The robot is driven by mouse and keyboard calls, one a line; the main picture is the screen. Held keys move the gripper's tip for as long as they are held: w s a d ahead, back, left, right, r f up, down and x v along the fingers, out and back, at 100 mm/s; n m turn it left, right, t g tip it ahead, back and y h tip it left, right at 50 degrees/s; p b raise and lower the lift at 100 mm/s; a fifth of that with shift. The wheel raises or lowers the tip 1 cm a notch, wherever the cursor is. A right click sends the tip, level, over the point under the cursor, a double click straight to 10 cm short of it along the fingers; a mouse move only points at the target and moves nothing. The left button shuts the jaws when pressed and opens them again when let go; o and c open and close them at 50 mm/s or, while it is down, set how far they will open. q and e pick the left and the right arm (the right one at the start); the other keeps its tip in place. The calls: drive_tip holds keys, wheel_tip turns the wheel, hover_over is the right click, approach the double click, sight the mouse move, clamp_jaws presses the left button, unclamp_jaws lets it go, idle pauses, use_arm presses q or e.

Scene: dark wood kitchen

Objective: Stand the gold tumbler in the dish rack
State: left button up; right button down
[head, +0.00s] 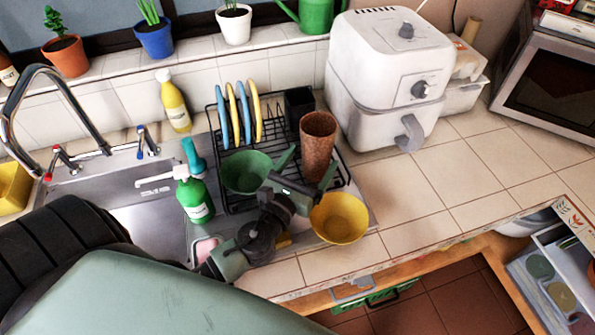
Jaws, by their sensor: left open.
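The gold tumbler (318,130), a speckled brown-copper cup, stands upright at the right side of the black wire dish rack (228,203). Its lower part is partly hidden by my gripper. My left gripper (309,160) is open, with one green finger to the left of the tumbler and the other over its lower right in the picture. I cannot tell whether the fingers touch it. The rack also holds blue and yellow plates (255,110), a green bowl (245,168) and a black holder (298,103). My right gripper is not in view.
A yellow bowl (339,222) sits by the rack's front right corner. A white air fryer (385,75) stands behind and right. A green soap bottle (196,200) and the sink (150,215) are left. The tiled counter (440,185) at right is clear.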

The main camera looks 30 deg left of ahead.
use_arm(q)
drive_tip(key=s+b, duration=0.1)
drive_tip(key=s, duration=0.2)
drive_tip(key=s+b, duration=0.1)
drive_tip(key=s, duration=0.3)
drive_tip(key=shift+s+d+f, duration=0.1)
drive_tip(key=shift+d+f, duration=0.1)
drive_tip(key=shift+s+r+b, duration=0.25)
drive_tip(key=shift+s+b, duration=0.1)
drive_tip(key=shift+s, duration=0.45)
